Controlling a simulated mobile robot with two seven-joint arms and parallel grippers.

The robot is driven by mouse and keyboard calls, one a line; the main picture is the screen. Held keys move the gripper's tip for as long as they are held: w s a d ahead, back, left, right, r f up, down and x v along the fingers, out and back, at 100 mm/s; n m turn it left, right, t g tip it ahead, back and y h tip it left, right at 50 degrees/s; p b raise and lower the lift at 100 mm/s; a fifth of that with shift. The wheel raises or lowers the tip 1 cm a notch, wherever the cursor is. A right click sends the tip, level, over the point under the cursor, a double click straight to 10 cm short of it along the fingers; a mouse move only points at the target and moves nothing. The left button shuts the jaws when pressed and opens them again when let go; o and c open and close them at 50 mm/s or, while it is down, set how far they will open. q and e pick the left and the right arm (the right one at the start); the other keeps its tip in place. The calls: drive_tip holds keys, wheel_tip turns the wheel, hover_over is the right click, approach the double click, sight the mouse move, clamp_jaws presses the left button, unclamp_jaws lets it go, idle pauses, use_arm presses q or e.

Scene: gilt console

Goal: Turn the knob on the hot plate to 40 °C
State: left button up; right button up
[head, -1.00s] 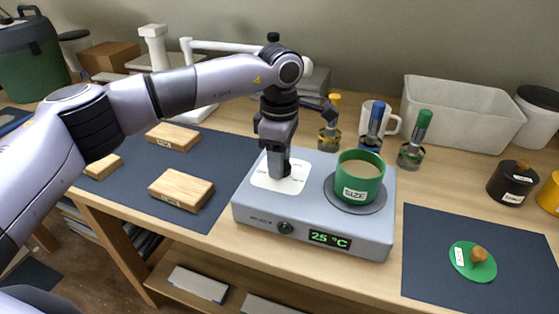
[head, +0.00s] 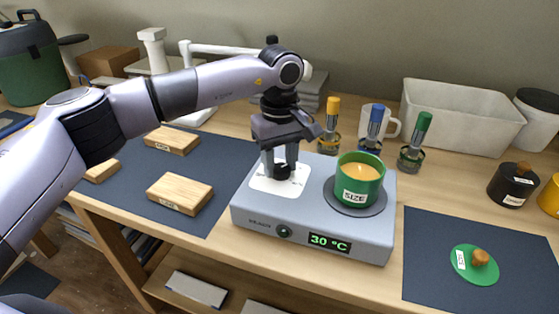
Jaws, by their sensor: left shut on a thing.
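The grey hot plate (head: 250,214) stands on the table, its front display (head: 329,243) reading 30 °C. A white dial card (head: 262,183) with small marks lies on the left of its top. The black knob (head: 283,173) stands on the card. My left gripper (head: 280,167) points down from above, its two fingers shut on the knob and partly hiding it. A small dark round part (head: 284,231) sits on the hot plate's front face. A green mug (head: 361,181) labelled SIZE, with orange-brown content, stands on the round heating disc (head: 343,207). My right gripper is not in view.
Wooden blocks (head: 180,192) lie on the left dark mat. A green disc (head: 470,262) lies on the right mat.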

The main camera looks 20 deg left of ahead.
sight(280, 167)
use_arm(q)
drive_tip(key=shift+r+m, duration=0.1)
drive_tip(key=shift+m, duration=0.4)
drive_tip(key=o, duration=1.1)
drive_tip(key=shift+c, duration=0.2)
wheel_tip(280, 167, up, 6)
drive_tip(key=shift+r, duration=0.55)
drive_tip(key=shift+s, duration=0.1)
